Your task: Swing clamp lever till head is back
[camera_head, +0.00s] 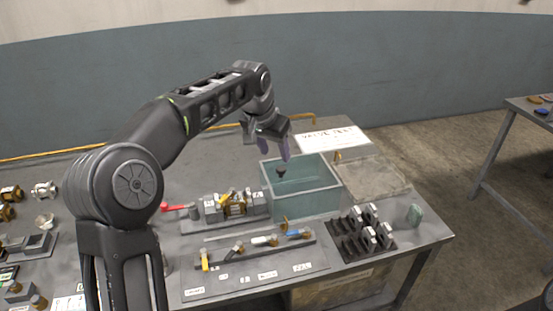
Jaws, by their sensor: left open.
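A clamp lever with a red grip (175,207) points left from the left end of a grey clamp fixture (210,208) on the bench. A brass-and-steel valve body (235,206) with a yellow handle sits in the fixture. The clamp head is too small to make out against the valve. My left gripper (274,149) is open, its purple fingers pointing down above the back left of a clear water tank (307,203). It is up and to the right of the fixture, well away from the red lever. My right gripper is not in view.
Brass fittings (8,213) lie at the far left. My left arm hides part of the bench.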

